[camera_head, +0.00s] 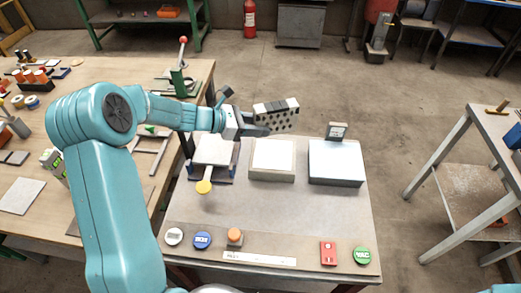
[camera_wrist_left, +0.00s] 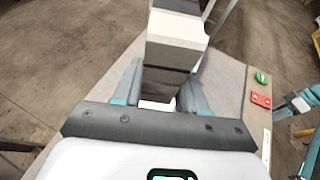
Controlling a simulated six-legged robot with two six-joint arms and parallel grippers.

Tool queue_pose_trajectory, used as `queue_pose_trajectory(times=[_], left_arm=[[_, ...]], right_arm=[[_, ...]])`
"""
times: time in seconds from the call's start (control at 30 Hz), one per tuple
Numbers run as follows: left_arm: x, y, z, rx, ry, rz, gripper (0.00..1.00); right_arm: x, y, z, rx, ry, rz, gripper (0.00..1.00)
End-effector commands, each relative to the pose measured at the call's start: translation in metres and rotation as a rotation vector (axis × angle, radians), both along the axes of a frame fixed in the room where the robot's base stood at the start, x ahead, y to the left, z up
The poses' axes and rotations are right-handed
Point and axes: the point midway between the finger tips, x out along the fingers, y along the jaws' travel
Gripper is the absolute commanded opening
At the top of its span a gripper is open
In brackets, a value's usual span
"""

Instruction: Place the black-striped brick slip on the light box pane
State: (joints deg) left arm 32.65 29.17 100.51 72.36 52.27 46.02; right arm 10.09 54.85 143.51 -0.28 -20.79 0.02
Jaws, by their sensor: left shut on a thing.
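My left gripper (camera_head: 254,124) is shut on a pale brick slip (camera_head: 278,116) with dark holes and a black band, held in the air above the back of the work table. In the left wrist view the slip (camera_wrist_left: 176,38) sits at the far end between the fingers (camera_wrist_left: 162,90), pale with a dark band. Below it stand a low box with a cream pane (camera_head: 273,155) and, to its right, a grey box with a pale bluish top (camera_head: 336,158); I cannot tell for sure which is the light box. The slip touches neither.
A small sign (camera_head: 337,131) stands behind the right box. Buttons, a white strip (camera_head: 259,259) and a red switch (camera_head: 328,253) line the front edge. The table middle is clear.

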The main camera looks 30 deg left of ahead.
Motion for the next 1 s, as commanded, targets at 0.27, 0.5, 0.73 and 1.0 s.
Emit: queue_pose_trajectory(times=[0.27,0.5,0.73,1.0], left_arm=[[0.003,0.000,-0.063,-0.002,0.001,0.001,0.02],[0.004,0.001,-0.092,-0.003,0.001,0.001,0.02],[0.004,0.001,-0.109,0.000,-0.002,0.001,0.02],[0.004,0.001,-0.113,0.000,-0.002,0.001,0.02]], right_arm=[[0.000,0.000,0.003,0.000,0.000,0.000,0.71],[0.000,0.000,0.006,0.000,0.000,0.000,0.71],[0.000,0.000,0.006,0.000,0.000,0.000,0.71],[0.000,0.000,0.002,0.000,0.000,0.000,0.71]])
